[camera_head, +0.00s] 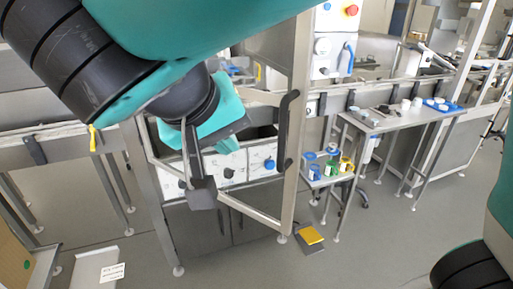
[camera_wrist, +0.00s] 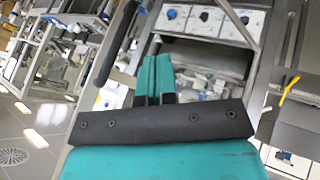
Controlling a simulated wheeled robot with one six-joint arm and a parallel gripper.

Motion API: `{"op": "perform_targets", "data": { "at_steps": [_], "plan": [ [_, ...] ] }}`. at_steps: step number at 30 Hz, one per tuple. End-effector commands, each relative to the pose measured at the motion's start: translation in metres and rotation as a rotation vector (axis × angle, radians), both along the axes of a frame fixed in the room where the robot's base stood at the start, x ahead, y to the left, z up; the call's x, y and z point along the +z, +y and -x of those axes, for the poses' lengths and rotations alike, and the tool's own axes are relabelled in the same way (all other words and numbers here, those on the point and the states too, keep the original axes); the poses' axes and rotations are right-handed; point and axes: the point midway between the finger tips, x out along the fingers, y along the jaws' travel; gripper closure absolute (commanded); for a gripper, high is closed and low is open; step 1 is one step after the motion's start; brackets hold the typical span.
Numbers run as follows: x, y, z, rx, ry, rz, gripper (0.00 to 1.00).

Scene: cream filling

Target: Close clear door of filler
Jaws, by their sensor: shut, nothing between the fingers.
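The filler's clear door (camera_head: 297,120) stands swung open, its metal frame reaching out toward me. A long black handle (camera_head: 284,130) runs along its upright edge. The clear pane itself is hard to make out. In the wrist view the black handle (camera_wrist: 116,45) lies to the upper left of my fingers. My gripper (camera_wrist: 154,62) has its two teal fingers shut together with nothing between them. In the head view my teal and black wrist hangs left of the handle, in front of the filler, and the fingertips are mostly hidden. I see no clear contact with the door.
A side table (camera_head: 390,124) and a low shelf with coloured containers (camera_head: 328,166) stand to the right. A yellow pedal (camera_head: 311,235) lies on the floor below.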

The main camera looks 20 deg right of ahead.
Motion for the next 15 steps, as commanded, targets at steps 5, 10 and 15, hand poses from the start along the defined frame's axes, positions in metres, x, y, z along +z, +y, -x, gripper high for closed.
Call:
{"op": "perform_targets", "data": {
  "at_steps": [5, 10, 15],
  "plan": [
    [-0.024, -0.015, -0.011, -0.005, 0.002, 0.003, 1.00],
    [-0.053, -0.032, -0.026, -0.005, 0.003, 0.004, 1.00],
    [-0.077, -0.049, -0.038, -0.005, 0.002, 0.001, 1.00]
  ]
}}
